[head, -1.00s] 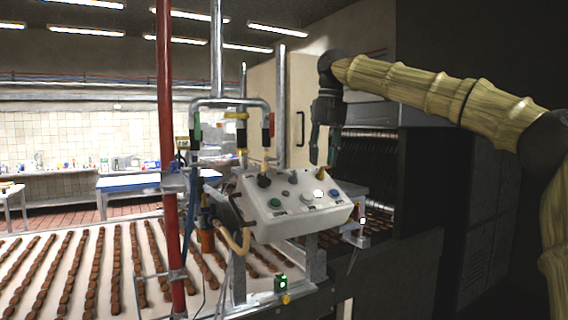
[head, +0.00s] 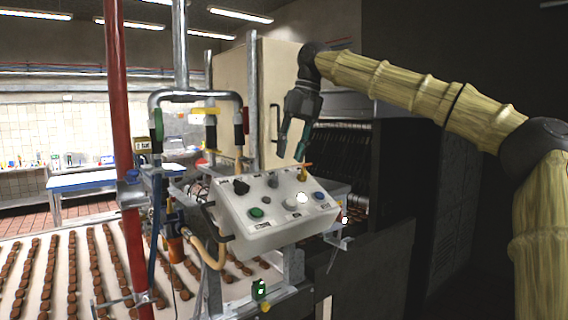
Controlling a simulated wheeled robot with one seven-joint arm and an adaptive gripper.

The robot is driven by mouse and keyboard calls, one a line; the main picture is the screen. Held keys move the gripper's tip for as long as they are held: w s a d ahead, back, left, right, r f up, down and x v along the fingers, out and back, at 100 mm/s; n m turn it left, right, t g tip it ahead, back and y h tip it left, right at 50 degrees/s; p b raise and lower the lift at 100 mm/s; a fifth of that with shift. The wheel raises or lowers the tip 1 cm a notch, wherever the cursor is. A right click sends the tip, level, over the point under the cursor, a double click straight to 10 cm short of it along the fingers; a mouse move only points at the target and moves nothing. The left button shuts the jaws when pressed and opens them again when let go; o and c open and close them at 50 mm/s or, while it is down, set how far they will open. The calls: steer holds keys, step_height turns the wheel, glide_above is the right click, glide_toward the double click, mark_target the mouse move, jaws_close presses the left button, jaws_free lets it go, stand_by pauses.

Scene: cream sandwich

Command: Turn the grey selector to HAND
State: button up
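A white sloped control panel (head: 262,234) stands in the middle of the head view. A small grey knob (head: 272,181) sits in its upper row, between a black knob (head: 241,187) and a yellow-orange lever (head: 304,172). It may be the grey selector; its labels and pointer are too small to read. My gripper (head: 291,153) hangs fingers down above the panel's upper right edge, near the lever. Its two fingers are apart with nothing seen between them. It appears clear of the grey knob; its depth over the panel is hard to judge.
A red post (head: 119,150) and grey pipes stand at left. A conveyor (head: 60,290) carries rows of brown biscuits.

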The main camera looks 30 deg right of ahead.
mark_target(276, 173)
steer(key=w+f, duration=0.2)
steer(key=w+a+f, duration=0.1)
steer(key=w+f, duration=0.1)
steer(key=w+f+p, duration=0.1)
steer(key=w, duration=0.1)
steer(key=shift+a+f, duration=0.25)
steer(key=shift+f, duration=0.15)
steer(key=shift+d+f, duration=0.1)
steer(key=shift+f, duration=0.15)
steer(key=s, duration=0.2)
steer(key=shift+s+d+r, duration=0.15)
steer(key=shift+s+r, duration=0.1)
steer(key=shift+s, duration=0.05)
steer(key=shift+w+a+f, duration=0.2)
steer(key=shift+w+f, duration=0.15)
steer(key=shift+w, duration=0.4)
steer(key=shift+c, duration=0.8)
steer(key=c, duration=0.3)
steer(key=shift+s+r, duration=0.1)
jaws_close()
